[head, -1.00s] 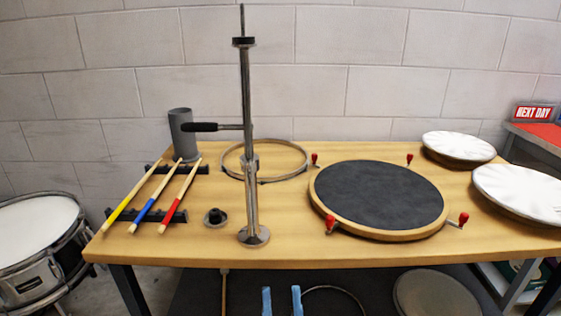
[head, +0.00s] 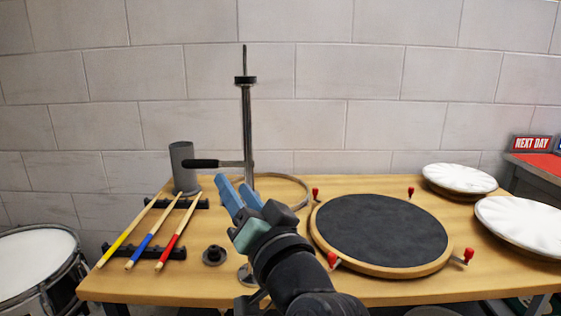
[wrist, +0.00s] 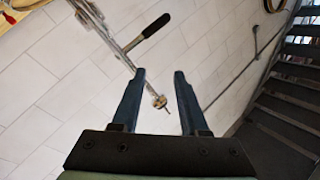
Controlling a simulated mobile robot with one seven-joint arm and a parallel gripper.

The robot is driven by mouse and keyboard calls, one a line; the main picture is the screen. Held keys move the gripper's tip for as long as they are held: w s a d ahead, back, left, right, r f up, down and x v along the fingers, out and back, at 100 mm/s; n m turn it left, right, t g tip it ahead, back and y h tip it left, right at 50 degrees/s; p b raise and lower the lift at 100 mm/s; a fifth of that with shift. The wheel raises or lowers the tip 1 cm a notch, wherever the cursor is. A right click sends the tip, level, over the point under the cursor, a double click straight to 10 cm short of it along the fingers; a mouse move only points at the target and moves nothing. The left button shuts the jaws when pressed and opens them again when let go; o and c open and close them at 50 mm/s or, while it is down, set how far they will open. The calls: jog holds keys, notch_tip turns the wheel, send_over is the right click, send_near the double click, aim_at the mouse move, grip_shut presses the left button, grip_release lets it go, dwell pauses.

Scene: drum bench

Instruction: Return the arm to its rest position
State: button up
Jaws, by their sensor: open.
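My gripper (head: 232,190) has blue fingers and is raised in front of the metal stand. Its fingers are apart with nothing between them. In the wrist view my gripper (wrist: 160,80) is also open and empty, facing the white block wall with the stand's rod beyond its fingertips. The stand (head: 248,120) is upright on the bench, with a black handle (head: 202,163) pointing left. My arm hides its lower part and some of the hoop (head: 290,185) behind it.
The wooden bench (head: 190,285) holds three drumsticks (head: 150,230) on black racks, a grey cup (head: 184,168), a small black knob (head: 214,255), a dark round pad (head: 380,235) with red clamps, and white drumheads (head: 460,178) at right. A drum (head: 38,265) stands at left.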

jog(key=s+d+r+n+t+h, duration=0.1)
jog(key=s+d+r+t+h, duration=0.3)
jog(key=s+r, duration=0.65)
jog(key=s+d+r+t+h, duration=0.2)
jog(key=s+r+t+h, duration=0.35)
jog(key=s+r, duration=0.45)
notch_tip(320, 180, up, 22)
jog(key=w+p, duration=0.2)
jog(key=p, duration=1.9)
jog(key=shift+d, duration=0.15)
jog(key=shift+n+t, duration=0.25)
jog(key=shift+n, duration=0.05)
